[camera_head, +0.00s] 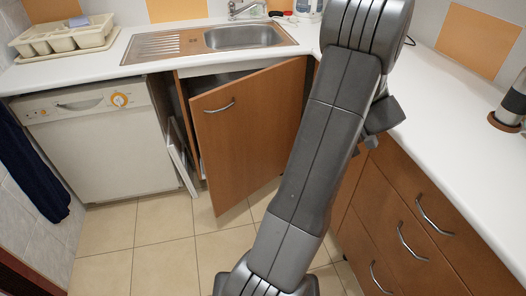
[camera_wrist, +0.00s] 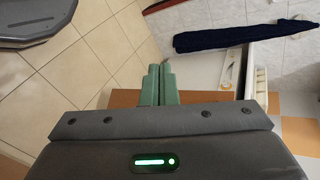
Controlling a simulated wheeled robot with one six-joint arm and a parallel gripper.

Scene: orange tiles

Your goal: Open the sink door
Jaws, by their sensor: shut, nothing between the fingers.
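The sink door (camera_head: 247,130) is a brown wooden panel under the sink. It stands partly open, its left edge swung out from the cabinet and its right side near the corner. Its metal handle (camera_head: 219,106) is near the top left. A dark cabinet gap (camera_head: 183,105) shows to its left. My gripper (camera_wrist: 157,84) shows in the wrist view with its green fingers together and empty. A brown strip (camera_wrist: 125,98), perhaps the door, lies behind the fingers; I cannot tell whether they touch it. In the head view my arm hides the fingers and the door's right side.
A white dishwasher (camera_head: 95,140) stands left of the cabinet, with a dark blue towel (camera_head: 35,165) beside it. Drawers (camera_head: 410,225) with metal handles line the right. The sink (camera_head: 243,37) is set in the white counter. The tiled floor (camera_head: 165,255) in front is clear.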

